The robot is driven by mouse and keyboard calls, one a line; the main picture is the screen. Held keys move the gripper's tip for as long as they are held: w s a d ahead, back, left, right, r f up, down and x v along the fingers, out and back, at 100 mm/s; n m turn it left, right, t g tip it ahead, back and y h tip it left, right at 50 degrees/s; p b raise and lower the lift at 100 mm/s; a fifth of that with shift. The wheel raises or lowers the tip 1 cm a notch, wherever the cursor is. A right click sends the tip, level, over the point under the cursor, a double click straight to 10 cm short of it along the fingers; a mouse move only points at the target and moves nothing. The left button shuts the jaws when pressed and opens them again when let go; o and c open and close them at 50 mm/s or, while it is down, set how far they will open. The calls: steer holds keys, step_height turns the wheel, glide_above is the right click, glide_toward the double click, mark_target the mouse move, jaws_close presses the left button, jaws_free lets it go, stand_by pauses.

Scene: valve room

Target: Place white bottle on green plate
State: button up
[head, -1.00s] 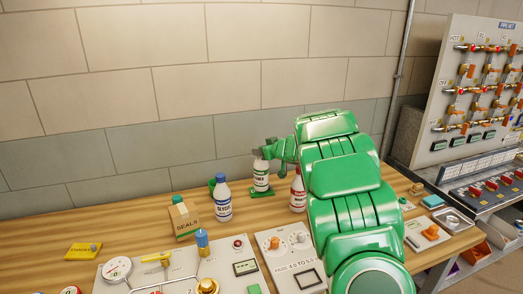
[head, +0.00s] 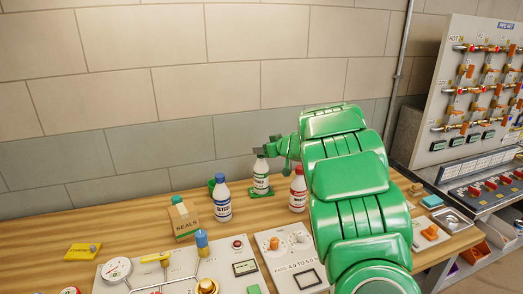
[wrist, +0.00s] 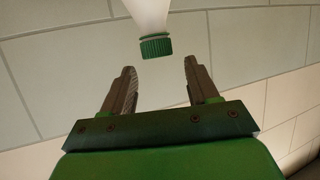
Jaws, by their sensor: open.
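The white bottle (head: 261,177) has a green label and stands upright on the green plate (head: 268,194) at the back of the bench. Only a small part of the plate shows around its base. My gripper (head: 264,152) is open at the height of the bottle's top. In the wrist view the bottle's green cap (wrist: 156,46) lies just beyond my open, empty fingertips (wrist: 158,67), apart from both. The head view does not clearly show the gap between fingers and bottle.
A blue-capped white bottle (head: 223,202) stands to the left and a red-capped one (head: 298,188) to the right, close by. A carton (head: 184,216) and a panel with gauge and valves (head: 150,275) are nearer. Free wood shows at left.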

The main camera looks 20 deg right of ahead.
steer(key=v, duration=0.9)
steer(key=shift+s+r, duration=0.15)
steer(key=shift+s, duration=0.05)
